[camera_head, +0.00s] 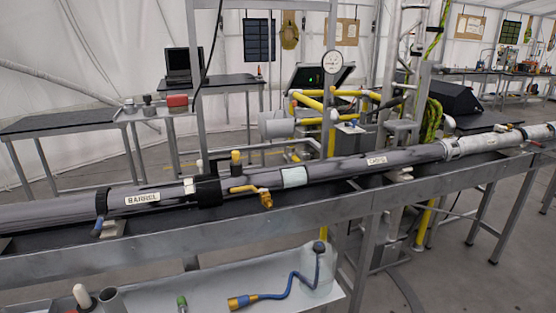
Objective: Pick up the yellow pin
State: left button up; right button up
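A long grey tube assembly lies across the near bench, with a section labelled BARREL (150,198) at the left and one labelled CORER (395,159) to the right. A short yellow upright piece (236,158) stands behind the tube, near the black collar (208,191); its lower end is hidden. A yellow handle-like piece (242,189) sticks out at the tube's front, beside a brass-coloured fitting (266,199). I cannot tell for certain which of these is the yellow pin. Neither of my grippers shows in this view.
The grey bench (170,241) runs across the front. Behind stand a metal frame with a round gauge (332,62), yellow pipes (307,101) and a table with a laptop (184,66).

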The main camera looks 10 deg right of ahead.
aim_at(235, 154)
jog(key=i+l+u, duration=0.1)
jog(key=l, duration=0.25)
jog(key=i+l, duration=0.2)
jog(key=l, duration=0.15)
jog(key=i+l+u, duration=0.15)
jog(key=l, duration=0.2)
jog(key=i+l+u, duration=0.1)
jog(key=l, duration=0.3)
